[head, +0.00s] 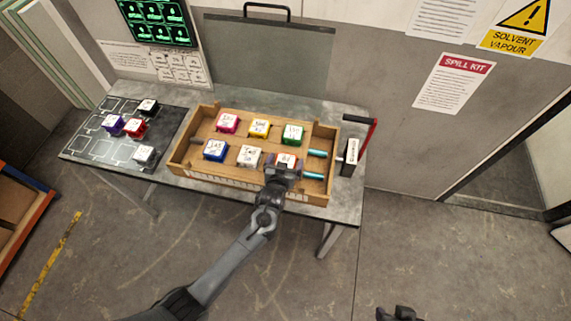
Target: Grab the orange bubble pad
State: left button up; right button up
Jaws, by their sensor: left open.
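The orange bubble pad (287,157) appears to be the white-topped block with orange-red edges at the front right of the wooden tray (180,160). Its near part is hidden by my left gripper (282,170). That gripper is open and sits at the pad's near side; I cannot tell whether it touches the pad. My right gripper (398,314) shows only in part at the bottom edge, away from the table, and its jaws are not clear.
The tray also holds pink (228,122), yellow (260,128), green (293,134), blue (215,149) and white (249,156) blocks. Cyan cylinders (317,153) lie right of the pad. A dark mat (100,150) with several blocks is at left. A dark upright item (351,152) stands right.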

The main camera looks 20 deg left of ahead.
pick_arm(q)
jog(key=shift+c, duration=0.5)
jog(key=c, duration=0.9)
jog(key=shift+r, duration=0.2)
